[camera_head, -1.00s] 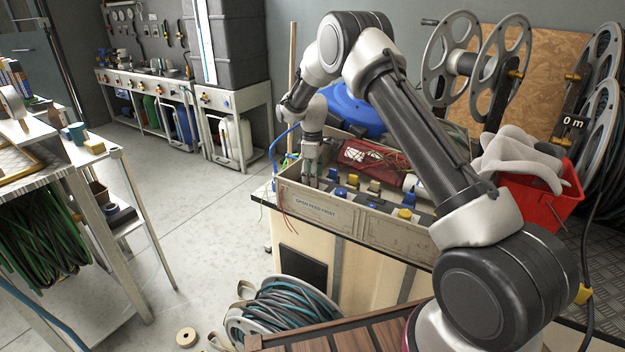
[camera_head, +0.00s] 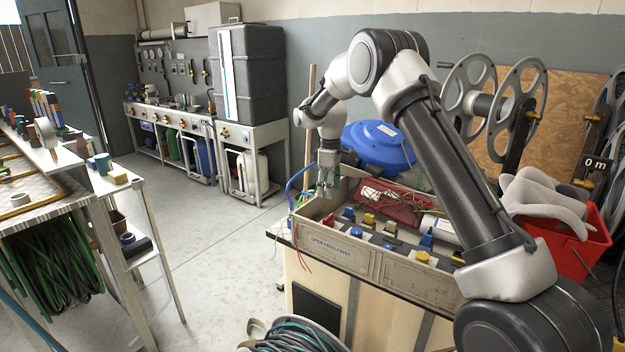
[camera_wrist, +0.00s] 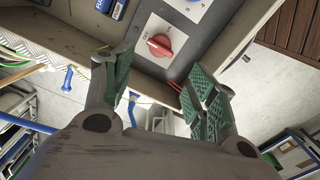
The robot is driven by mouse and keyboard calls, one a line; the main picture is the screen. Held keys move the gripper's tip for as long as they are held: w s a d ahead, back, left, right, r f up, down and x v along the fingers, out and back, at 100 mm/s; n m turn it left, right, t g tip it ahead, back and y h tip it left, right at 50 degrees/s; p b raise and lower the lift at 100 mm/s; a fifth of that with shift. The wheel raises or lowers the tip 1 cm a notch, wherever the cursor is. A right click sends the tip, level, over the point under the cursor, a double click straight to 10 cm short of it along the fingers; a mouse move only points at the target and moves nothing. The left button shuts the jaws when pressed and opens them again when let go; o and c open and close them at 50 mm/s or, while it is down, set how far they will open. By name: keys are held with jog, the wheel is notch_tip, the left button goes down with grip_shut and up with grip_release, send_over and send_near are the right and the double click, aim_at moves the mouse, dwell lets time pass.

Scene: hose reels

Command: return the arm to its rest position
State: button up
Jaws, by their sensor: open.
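My gripper (camera_head: 326,188) hangs over the left end of a grey open panel box (camera_head: 350,262), a little above its rim. In the wrist view my gripper (camera_wrist: 162,78) has its two green-padded fingers apart, with nothing between them. Below and beyond the fingers are a red rotary knob (camera_wrist: 159,45) on a white plate and the box's edge. My arm rises from the lower right, bends at the top and comes down to the gripper.
The box holds blue and yellow knobs and a red part (camera_head: 392,207). Behind it are a blue round lid (camera_head: 378,147) and metal reels (camera_head: 520,100). A red bucket (camera_head: 585,250) stands right of my arm. Open floor (camera_head: 215,250) lies left, before a shelf table (camera_head: 60,215).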

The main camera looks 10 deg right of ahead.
jog(key=s+d+f+m+g, duration=0.1)
jog(key=s+d+f+m, duration=0.1)
jog(key=s+f+m, duration=0.3)
jog(key=s+d+r+m+t, duration=0.1)
jog(key=s+d+r, duration=0.3)
jog(key=s+r, duration=0.4)
jog(key=s+d+r+m+t, duration=0.2)
jog(key=s+r, duration=0.6)
jog(key=s, duration=1.2)
jog(key=s+d+r+m+t, duration=0.2)
jog(key=s+d+r, duration=0.5)
jog(key=s, duration=0.7)
jog(key=shift+r+m, duration=0.9)
jog(key=shift+r, duration=0.2)
